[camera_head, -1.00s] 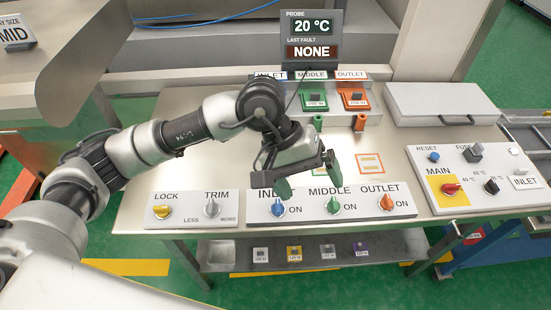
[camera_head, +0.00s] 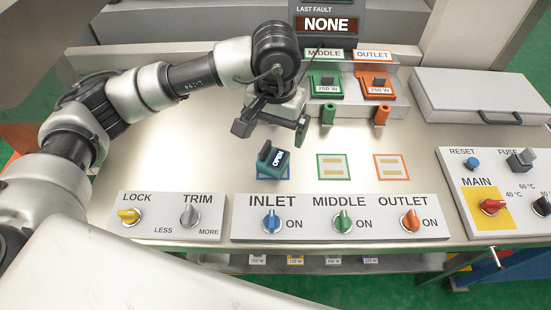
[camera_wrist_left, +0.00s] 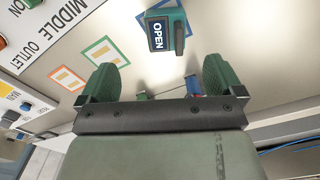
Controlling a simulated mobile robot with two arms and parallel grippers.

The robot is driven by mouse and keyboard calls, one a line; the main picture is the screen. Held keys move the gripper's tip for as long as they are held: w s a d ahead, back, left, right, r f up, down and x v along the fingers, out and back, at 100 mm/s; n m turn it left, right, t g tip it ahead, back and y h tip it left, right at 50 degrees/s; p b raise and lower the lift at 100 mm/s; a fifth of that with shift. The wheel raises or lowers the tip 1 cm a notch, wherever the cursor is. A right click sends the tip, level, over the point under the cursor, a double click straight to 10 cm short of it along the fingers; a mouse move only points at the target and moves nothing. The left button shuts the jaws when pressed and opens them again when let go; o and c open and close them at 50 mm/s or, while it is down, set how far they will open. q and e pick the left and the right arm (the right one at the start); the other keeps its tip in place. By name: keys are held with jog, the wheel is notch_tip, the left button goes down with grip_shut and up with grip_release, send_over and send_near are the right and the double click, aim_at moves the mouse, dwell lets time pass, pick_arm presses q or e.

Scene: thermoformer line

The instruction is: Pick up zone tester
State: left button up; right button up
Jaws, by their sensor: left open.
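A small dark teal block (camera_head: 270,163) with a raised grip and a label reading OPEN, apparently the zone tester, sits on the blue-outlined inlet pad (camera_head: 289,175). My left gripper (camera_head: 272,124) is open and empty above and slightly behind it, apart from it. In the left wrist view the block (camera_wrist_left: 161,33) lies beyond the gap between the spread green fingertips of the gripper (camera_wrist_left: 160,78). My right gripper is not in view.
The switch panel (camera_head: 340,231) with inlet, middle and outlet knobs lies in front. The green middle pad (camera_head: 333,154) and orange outlet pad (camera_head: 406,155) are bare. Green (camera_head: 322,85) and orange (camera_head: 376,86) 250 W pieces stand behind. A grey flat case (camera_head: 480,85) is at right.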

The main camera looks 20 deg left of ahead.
aim_at(273, 157)
pick_arm(q)
notch_tip(273, 157, down, 6)
jog(key=shift+w+p, duration=0.1)
jog(key=shift+p, duration=0.75)
jog(key=f, duration=0.1)
jog(key=f+p, duration=0.2)
jog(key=f, duration=0.1)
jog(key=shift+w+a+f, duration=0.1)
jog(key=shift+w+a, duration=0.2)
jog(key=shift+a, duration=0.1)
jog(key=shift+f, duration=0.6)
jog(key=c, duration=1.2)
jog(key=shift+o, duration=0.2)
jog(key=shift+r, duration=0.1)
